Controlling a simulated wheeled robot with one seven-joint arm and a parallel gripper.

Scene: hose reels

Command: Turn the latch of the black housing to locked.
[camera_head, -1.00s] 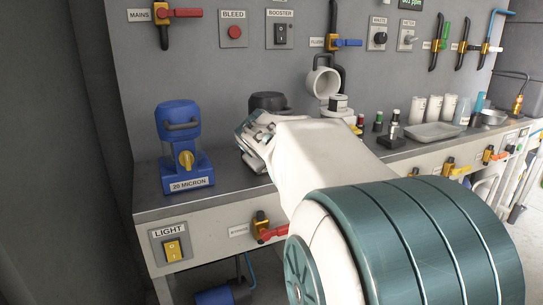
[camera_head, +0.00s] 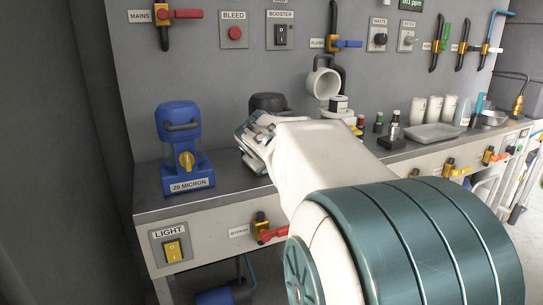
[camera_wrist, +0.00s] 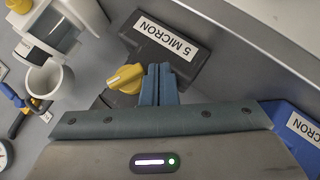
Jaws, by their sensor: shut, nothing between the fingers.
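The black housing (camera_head: 268,102) stands on the bench, mostly hidden behind my gripper and arm in the head view. In the wrist view, its dark base (camera_wrist: 190,66) bears a "5 MICRON" label. Its yellow latch knob (camera_wrist: 124,78) shows there just left of my fingertips. My gripper (camera_wrist: 160,70) is shut and empty, with its fingertips close beside the knob and over the base's edge. I cannot tell whether they touch the knob. In the head view my gripper (camera_head: 252,138) is in front of the housing.
A blue "20 MICRON" housing (camera_head: 181,140) with a yellow latch stands to the left on the bench. A white mug-like vessel (camera_head: 322,84) is behind my arm to the right. Red-handled and yellow bypass valve parts (camera_head: 268,232) are on the bench front.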

